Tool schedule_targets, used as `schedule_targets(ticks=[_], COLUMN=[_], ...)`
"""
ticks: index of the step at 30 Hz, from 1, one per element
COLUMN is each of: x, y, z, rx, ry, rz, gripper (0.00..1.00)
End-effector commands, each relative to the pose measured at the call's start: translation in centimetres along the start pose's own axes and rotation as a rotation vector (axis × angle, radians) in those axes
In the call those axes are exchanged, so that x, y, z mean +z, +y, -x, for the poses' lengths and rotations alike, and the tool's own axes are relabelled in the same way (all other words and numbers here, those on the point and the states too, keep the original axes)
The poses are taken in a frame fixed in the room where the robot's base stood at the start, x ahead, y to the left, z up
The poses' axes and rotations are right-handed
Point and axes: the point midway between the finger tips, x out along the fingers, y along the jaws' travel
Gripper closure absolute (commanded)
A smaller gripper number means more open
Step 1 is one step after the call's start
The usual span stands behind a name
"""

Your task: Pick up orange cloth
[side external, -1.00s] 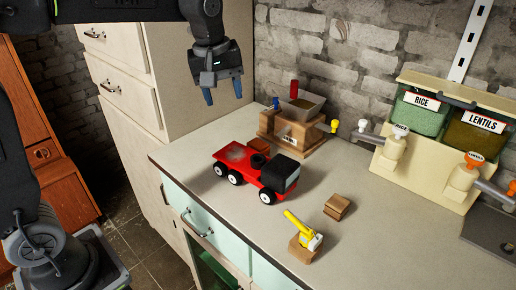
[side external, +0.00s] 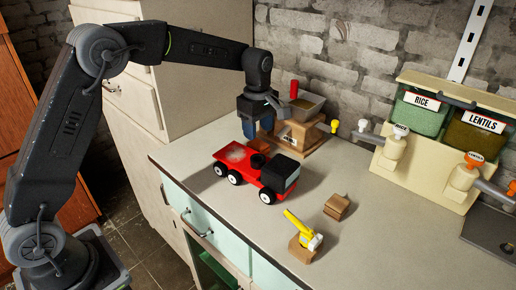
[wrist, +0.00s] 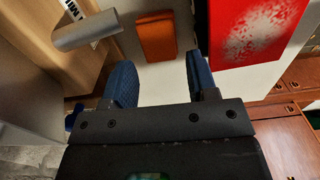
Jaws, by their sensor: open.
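The orange cloth (wrist: 155,40) shows in the wrist view as a small folded orange block on the pale countertop. It lies beyond my fingertips, roughly in line with the gap between them. My gripper (side external: 257,132) is open and empty, with its blue fingers pointing down beside the wooden stand and behind the red truck. In the wrist view my gripper (wrist: 158,65) has its two blue fingers apart, with nothing between them.
The red toy truck (side external: 235,160) stands close to my gripper, and its red bed (wrist: 250,32) is right of the cloth. The wooden stand (side external: 305,137) is on the other side. A wooden block (side external: 337,207) and a yellow-topped block (side external: 303,250) lie nearer the counter's front.

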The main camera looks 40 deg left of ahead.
Motion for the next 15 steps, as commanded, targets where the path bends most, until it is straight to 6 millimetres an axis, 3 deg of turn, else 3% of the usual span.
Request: schedule_targets(ticks=[5,15], x=[0.0,-0.1], y=[0.0,0.1], z=[-1.1,-5.5], rx=[0.000,-0.001], ry=[0.000,0.000], rz=[-0.001,-0.001], gripper=[0.47,0.47])
